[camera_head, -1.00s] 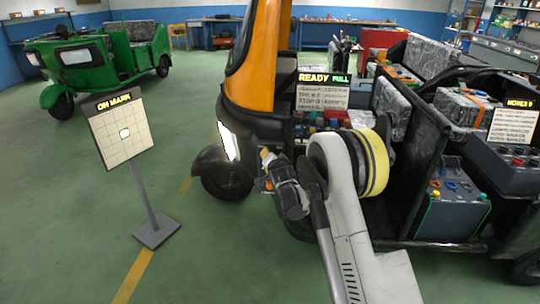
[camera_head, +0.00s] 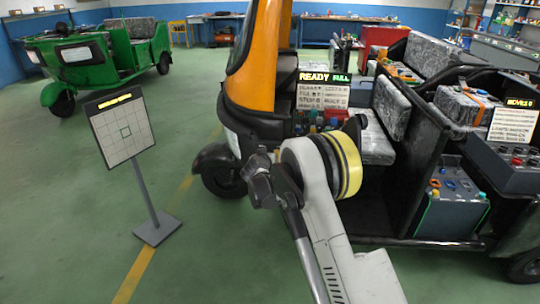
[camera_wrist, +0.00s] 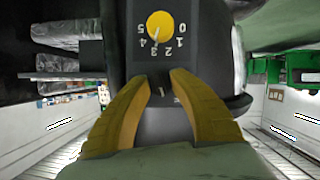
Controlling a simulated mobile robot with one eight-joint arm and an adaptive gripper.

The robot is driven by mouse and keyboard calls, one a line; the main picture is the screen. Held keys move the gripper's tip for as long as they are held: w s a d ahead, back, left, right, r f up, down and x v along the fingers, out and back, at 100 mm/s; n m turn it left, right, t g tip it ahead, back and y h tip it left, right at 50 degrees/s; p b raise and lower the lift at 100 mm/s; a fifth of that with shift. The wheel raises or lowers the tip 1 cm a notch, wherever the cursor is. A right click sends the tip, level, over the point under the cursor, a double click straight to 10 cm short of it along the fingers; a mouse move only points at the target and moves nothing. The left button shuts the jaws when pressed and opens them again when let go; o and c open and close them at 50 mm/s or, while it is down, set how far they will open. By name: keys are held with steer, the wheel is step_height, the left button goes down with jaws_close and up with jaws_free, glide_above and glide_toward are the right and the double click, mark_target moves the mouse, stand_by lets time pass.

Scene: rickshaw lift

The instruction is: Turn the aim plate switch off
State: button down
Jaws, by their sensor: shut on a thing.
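My gripper (camera_wrist: 161,84) shows in the wrist view with its two yellow fingers closed in around a small dark switch (camera_wrist: 162,93). The switch is mostly hidden between the tips. It sits on a dark panel (camera_wrist: 198,45), below a yellow dial (camera_wrist: 160,24) numbered 0 to 5. In the head view my fingers are hidden behind my own wrist, at the front of the orange and black rickshaw (camera_head: 258,60). The aim plate (camera_head: 122,130), a gridded board on a stand, is at the left. It has no bright spot, and its header text is too blurred to read.
A green rickshaw (camera_head: 85,62) stands at the back left. The green floor between the plate and the rickshaw is clear.

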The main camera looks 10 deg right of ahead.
steer(key=shift+f+n+h, duration=0.15)
steer(key=shift+n+h, duration=1.05)
steer(key=shift+n, duration=0.3)
steer(key=c, duration=1.1)
jaws_free()
steer(key=shift+o, duration=0.2)
steer(key=v, duration=1.2)
steer(key=shift+r, duration=0.2)
